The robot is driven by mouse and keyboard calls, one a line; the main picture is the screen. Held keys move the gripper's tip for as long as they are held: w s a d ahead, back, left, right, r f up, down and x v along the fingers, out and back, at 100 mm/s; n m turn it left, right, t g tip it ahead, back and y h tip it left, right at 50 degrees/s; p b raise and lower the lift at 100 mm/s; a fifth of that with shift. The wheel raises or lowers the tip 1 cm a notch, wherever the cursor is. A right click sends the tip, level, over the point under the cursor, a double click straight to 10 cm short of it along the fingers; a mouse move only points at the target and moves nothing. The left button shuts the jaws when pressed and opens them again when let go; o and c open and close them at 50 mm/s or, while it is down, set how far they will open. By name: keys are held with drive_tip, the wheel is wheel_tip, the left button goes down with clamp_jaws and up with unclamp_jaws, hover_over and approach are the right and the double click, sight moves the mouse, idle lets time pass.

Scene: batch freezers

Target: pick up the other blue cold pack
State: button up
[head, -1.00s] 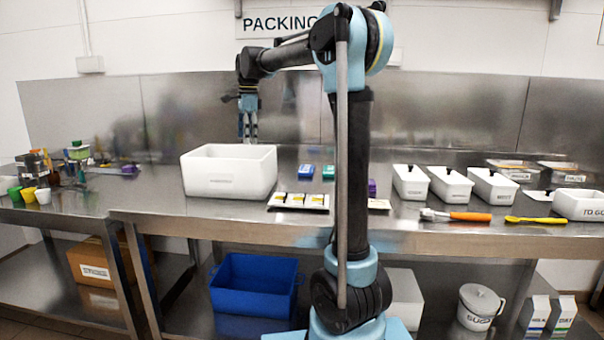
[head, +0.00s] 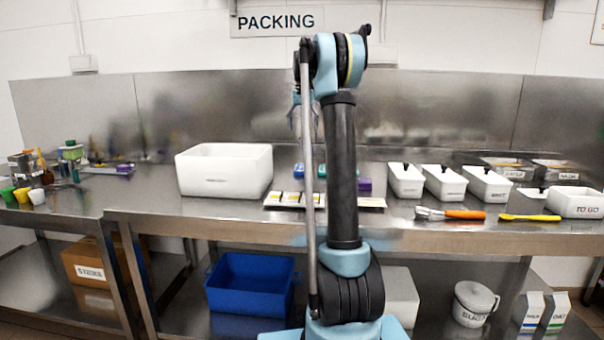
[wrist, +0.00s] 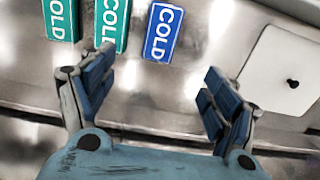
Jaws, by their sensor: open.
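A blue cold pack (wrist: 163,32) with white "COLD" lettering lies flat on the steel bench, at the top middle of the wrist view. Two green cold packs (wrist: 112,22) lie to its left. In the head view a blue pack (head: 298,170) shows small on the bench, beside a green one (head: 321,171) and partly covered by my arm. My gripper (wrist: 158,66) is open and empty, its fingers spread apart below the blue pack in the wrist view. In the head view my gripper (head: 303,112) hangs above the bench, partly hidden by my arm.
A white open box (head: 224,172) stands left of the packs; its inside is hidden. A flat tray with white cards (head: 285,200) lies in front of them. White lidded tubs (head: 443,184) stand to the right. A white lid with a black knob (wrist: 283,70) is at the wrist view's right.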

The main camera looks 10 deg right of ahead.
hover_over(302, 167)
drive_tip(key=w, duration=0.1)
drive_tip(key=f, duration=1.1)
drive_tip(key=shift+d+f, duration=0.2)
drive_tip(key=shift+d, duration=0.05)
drive_tip(key=shift+s+a+f, duration=0.1)
drive_tip(key=shift+f, duration=1.35)
drive_tip(key=shift+s+a+f, duration=0.1)
drive_tip(key=shift+f, duration=1.35)
drive_tip(key=c, duration=1.2)
